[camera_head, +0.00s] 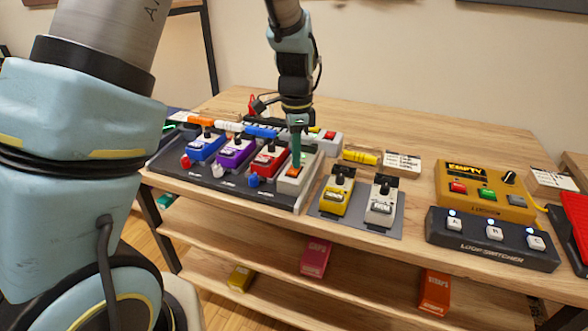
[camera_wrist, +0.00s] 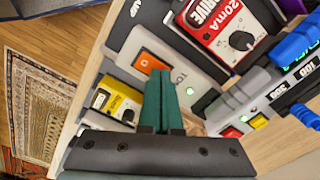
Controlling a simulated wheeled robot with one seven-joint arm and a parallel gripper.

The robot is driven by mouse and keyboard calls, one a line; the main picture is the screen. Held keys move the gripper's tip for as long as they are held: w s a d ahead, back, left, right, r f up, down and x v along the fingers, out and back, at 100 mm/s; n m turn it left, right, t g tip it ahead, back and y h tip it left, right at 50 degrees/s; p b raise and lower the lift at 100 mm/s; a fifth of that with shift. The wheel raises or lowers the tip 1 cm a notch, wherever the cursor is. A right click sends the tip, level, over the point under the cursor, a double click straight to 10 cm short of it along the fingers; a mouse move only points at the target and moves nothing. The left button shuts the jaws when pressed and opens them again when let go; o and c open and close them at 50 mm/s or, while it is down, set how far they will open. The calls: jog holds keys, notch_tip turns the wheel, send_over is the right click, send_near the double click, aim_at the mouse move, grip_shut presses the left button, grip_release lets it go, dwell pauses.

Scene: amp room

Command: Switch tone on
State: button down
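The tone unit is a light grey box (camera_head: 288,187) with an orange switch (camera_head: 293,172) at the right end of the pedal row. In the wrist view, the orange switch (camera_wrist: 150,63) lies left of the fingertips. The box's lettering beside it is partly hidden by the fingers. A small green light (camera_wrist: 189,90) glows on the grey surface to the right of the fingers. My gripper (camera_head: 296,162) points down over the grey box, close to the orange switch; contact cannot be told. Its teal fingers (camera_wrist: 160,78) are together with nothing visible between them.
Blue, purple and red pedals (camera_head: 268,160) stand left of the grey box on a dark board. Yellow (camera_head: 336,198) and white (camera_head: 381,208) pedals stand to its right. A loop switcher (camera_head: 492,238) is farther right. Bare tabletop (camera_head: 415,135) lies behind.

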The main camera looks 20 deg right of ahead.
jog(key=shift+r+p, duration=2.85)
jog(key=shift+r, duration=0.65)
jog(key=s+a+r+n, duration=0.1)
jog(key=s+a+n, duration=0.1)
jog(key=a+n, duration=0.7)
jog(key=s+a+r+n+t, duration=0.1)
jog(key=a+n, duration=0.9)
jog(key=a, duration=1.1)
jog(key=shift+s+r+n+t, duration=0.3)
jog(key=shift+s+r, duration=0.25)
jog(key=shift+r, duration=0.1)
